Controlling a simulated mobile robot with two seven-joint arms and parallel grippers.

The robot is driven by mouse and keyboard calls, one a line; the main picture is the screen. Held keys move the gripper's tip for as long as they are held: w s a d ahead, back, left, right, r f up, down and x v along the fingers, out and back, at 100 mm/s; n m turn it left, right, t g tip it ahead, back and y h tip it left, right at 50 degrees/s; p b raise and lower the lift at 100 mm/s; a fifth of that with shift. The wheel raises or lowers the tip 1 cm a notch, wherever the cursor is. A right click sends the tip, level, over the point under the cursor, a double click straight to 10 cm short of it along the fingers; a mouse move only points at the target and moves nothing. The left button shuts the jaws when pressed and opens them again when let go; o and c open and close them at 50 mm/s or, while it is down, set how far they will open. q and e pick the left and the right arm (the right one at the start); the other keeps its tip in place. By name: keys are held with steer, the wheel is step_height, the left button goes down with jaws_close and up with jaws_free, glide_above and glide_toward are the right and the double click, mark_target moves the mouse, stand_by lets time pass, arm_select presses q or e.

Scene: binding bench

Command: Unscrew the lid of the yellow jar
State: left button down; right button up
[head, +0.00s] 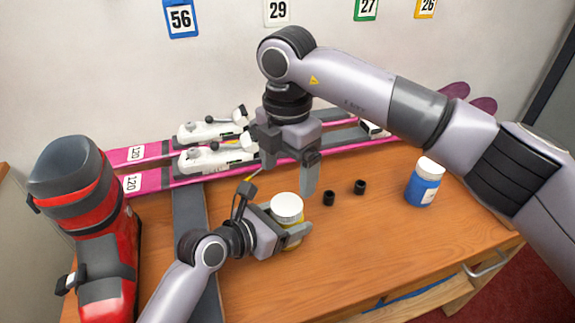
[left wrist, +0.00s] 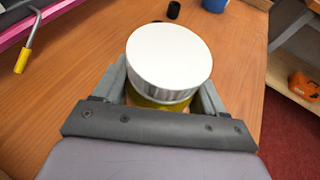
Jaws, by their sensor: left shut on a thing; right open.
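The yellow jar (head: 292,238) stands on the wooden bench with its white lid (head: 287,207) on top. In the left wrist view the white lid (left wrist: 168,58) covers most of the yellow jar (left wrist: 160,104). My left gripper (head: 292,233) is shut on the jar's body, below the lid, with a finger on each side. My right gripper (head: 288,178) is open and empty, pointing down. It hangs above and behind the jar in the head view, apart from the lid.
Pink skis (head: 125,186) with white bindings lie along the back of the bench. A red boot (head: 107,262) stands at the left. A blue jar (head: 423,187) with a white lid stands at the right. Two black caps (head: 329,198) (head: 360,187) lie between. The front right bench (head: 370,250) is clear.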

mark_target(288, 205)
steer(key=shift+f+m, duration=0.15)
steer(key=shift+m, duration=0.15)
step_height(288, 205, down, 8)
steer(key=shift+r, duration=0.2)
steer(key=shift+c, duration=0.3)
steer(key=c, duration=1.1)
steer(key=n, duration=1)
steer(key=shift+s+d, duration=0.1)
